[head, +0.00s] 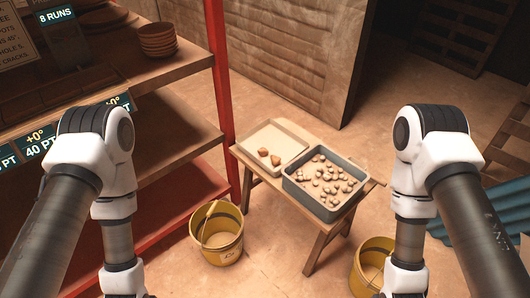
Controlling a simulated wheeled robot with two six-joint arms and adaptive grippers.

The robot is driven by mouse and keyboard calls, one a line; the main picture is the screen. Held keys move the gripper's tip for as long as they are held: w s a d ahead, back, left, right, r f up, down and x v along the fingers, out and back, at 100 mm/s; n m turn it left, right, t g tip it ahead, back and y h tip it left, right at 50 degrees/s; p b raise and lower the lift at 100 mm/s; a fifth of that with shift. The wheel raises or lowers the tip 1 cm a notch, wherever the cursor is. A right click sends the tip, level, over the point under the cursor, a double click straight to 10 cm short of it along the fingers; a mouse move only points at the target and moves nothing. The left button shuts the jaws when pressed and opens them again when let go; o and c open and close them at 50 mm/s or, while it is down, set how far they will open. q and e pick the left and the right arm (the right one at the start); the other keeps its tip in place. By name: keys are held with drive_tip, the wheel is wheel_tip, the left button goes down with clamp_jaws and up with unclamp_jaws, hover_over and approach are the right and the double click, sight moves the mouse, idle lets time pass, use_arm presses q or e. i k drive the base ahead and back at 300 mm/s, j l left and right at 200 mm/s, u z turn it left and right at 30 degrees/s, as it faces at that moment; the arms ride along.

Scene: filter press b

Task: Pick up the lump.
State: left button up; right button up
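Two brown lumps lie on a shallow cream tray (285,142) on a small wooden table (320,249): one lump (263,152) is a little left of and behind the other lump (275,160). Several pale lumps (333,177) lie in a grey bin (305,200) beside the tray. I cannot tell which one the task means. My two arms reach down at the left and right sides of the head view. Both grippers are below the picture's bottom edge, so their state is hidden.
A yellow bucket (222,249) stands on the floor left of the table, and another yellow bucket (366,275) stands at its right front. A red-framed shelf (225,95) with stacked bowls (158,40) fills the left. Floor between the buckets is mostly clear.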

sight(263, 151)
drive_tip(key=i+j+z, duration=0.1)
drive_tip(key=z, duration=0.25)
drive_tip(key=i+j+z, duration=0.1)
drive_tip(key=z, duration=0.25)
drive_tip(key=i+j+z, duration=0.15)
drive_tip(key=z, duration=0.2)
drive_tip(key=i+j, duration=0.15)
drive_tip(key=j, duration=0.2)
drive_tip(key=i+j+z, duration=0.15)
drive_tip(key=j, duration=0.2)
drive_tip(key=i+j, duration=0.15)
drive_tip(key=j, duration=0.2)
drive_tip(key=i+j+z, duration=0.15)
drive_tip(key=j, duration=0.2)
